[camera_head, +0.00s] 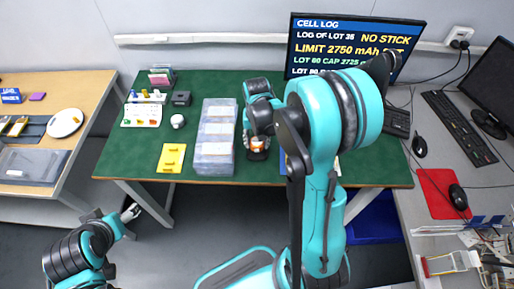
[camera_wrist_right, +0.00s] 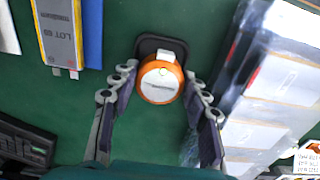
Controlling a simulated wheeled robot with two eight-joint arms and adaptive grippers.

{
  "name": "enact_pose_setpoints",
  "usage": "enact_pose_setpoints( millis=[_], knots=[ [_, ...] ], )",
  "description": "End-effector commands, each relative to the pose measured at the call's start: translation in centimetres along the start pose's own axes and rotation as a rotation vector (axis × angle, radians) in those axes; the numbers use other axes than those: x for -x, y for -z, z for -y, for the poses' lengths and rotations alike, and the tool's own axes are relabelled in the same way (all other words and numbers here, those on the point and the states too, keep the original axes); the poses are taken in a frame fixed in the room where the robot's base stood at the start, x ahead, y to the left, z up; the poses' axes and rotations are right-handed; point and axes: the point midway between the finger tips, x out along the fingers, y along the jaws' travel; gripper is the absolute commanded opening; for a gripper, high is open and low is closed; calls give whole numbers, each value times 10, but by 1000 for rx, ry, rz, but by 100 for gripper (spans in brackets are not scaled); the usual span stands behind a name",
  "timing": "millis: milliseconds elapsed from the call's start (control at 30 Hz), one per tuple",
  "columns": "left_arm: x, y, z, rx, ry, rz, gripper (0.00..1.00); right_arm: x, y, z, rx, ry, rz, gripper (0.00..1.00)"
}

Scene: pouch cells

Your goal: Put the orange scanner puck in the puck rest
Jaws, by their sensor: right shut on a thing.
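The orange scanner puck (camera_wrist_right: 160,82), with a pale round top, is between the fingers of my right gripper (camera_wrist_right: 160,84), which is shut on it. In the head view the puck (camera_head: 257,145) shows just below my right gripper (camera_head: 258,136), near the green table's front edge. The puck rest looks to be the black rounded square (camera_wrist_right: 146,44) that the puck partly covers in the wrist view. I cannot tell whether the puck touches it or hangs just above. My left gripper (camera_head: 130,212) is away from the table at lower left, its opening too small to judge.
Stacked clear boxes of pouch cells (camera_head: 213,165) stand close to the left of my right gripper. A grey and yellow lot pack (camera_wrist_right: 60,30) and a blue item (camera_wrist_right: 92,35) lie on its other side. A yellow pad (camera_head: 171,158) lies further left on the green table (camera_head: 130,165).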

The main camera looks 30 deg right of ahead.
Motion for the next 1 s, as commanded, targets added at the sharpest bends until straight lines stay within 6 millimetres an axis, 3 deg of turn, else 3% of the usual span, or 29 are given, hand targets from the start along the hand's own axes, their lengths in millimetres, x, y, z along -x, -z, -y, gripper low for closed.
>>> enact_pose_setpoints(
  millis=[100,200,733,800,933,967,1000],
  knots=[
    [-11,-8,0,0,0,0,69,-23,0,0,0,0,0,14],
    [-14,-10,0,0,0,0,69,-33,0,0,0,0,0,14],
    [-21,-15,0,0,0,0,69,-43,-2,-1,1,-1,3,14],
    [-23,-16,0,0,0,0,69,-46,-2,-1,1,-1,5,6],
    [-23,-17,0,0,0,0,69,-47,-2,0,2,0,6,0],
    [-23,-17,0,0,0,0,69,-47,-2,0,2,0,6,59],
    [-23,-17,0,0,0,0,69,-47,-2,0,2,0,6,66]
  ],
)
